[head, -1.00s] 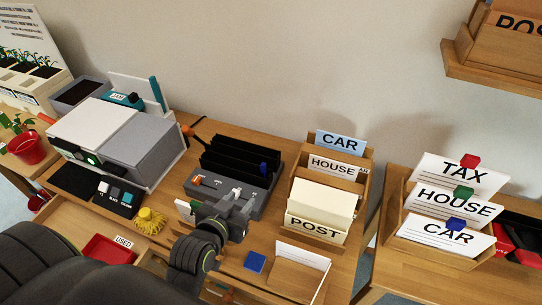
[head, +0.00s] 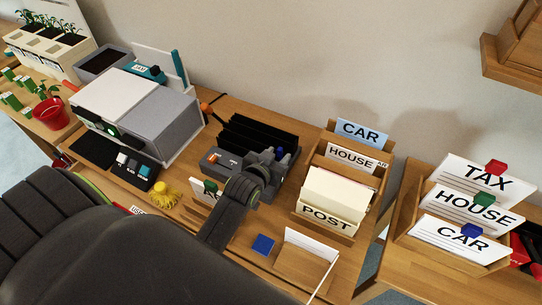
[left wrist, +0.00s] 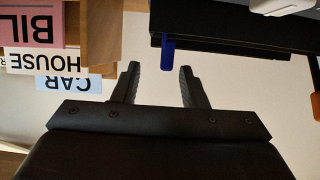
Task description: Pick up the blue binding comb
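A small upright blue piece, which looks like the blue binding comb (head: 281,152), stands at the right end of the black slotted rack of the grey machine (head: 226,166). In the left wrist view the blue comb (left wrist: 167,52) hangs into the picture from the dark machine edge, close to the gap between my fingertips. My left gripper (head: 271,160) is at the machine's right front, its fingers near the comb. The left wrist view shows the left gripper (left wrist: 159,69) open, with nothing between its fingers. My right gripper is not in view.
A wooden sorter (head: 326,222) with CAR, HOUSE and POST cards stands just right of the machine. A flat blue square (head: 263,244) lies on the table in front. A grey and white box-like device (head: 158,122) stands left. A second card rack (head: 410,243) is farther right.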

